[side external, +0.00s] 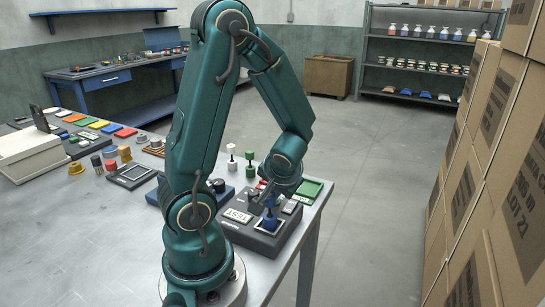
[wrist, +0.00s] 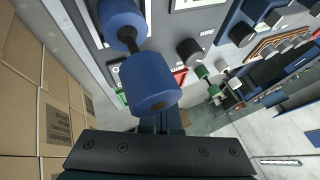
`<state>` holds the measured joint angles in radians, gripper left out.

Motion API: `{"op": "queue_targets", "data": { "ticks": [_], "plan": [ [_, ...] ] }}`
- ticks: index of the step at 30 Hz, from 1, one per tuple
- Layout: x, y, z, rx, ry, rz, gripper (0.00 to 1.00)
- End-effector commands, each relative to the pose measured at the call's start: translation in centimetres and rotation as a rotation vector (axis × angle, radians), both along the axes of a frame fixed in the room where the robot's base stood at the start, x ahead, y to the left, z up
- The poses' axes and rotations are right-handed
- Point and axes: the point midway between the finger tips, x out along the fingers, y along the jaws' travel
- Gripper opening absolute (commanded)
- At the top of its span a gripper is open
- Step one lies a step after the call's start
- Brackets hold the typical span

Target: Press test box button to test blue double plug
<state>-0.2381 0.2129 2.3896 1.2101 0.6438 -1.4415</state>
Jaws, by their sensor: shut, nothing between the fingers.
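In the wrist view the plug (wrist: 150,82) looms large, as two blue cylinders joined by a thin neck.
Green-and-white double plugs (side external: 250,162) stand behind the test box. A green tray (side external: 309,190) lies at the table's right edge. Coloured tiles, spools and a white box (side external: 30,155) are at the left. Stacked cartons (side external: 490,150) rise at the right. The front tabletop is clear.

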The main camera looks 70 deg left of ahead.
Motion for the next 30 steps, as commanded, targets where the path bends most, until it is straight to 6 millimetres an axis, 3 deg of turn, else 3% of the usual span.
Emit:
{"op": "queue_targets", "data": {
  "ticks": [30],
  "plan": [
    [0.0, 0.0, 2.3, 0.001, -0.005, 0.004, 0.0]
  ]
}}
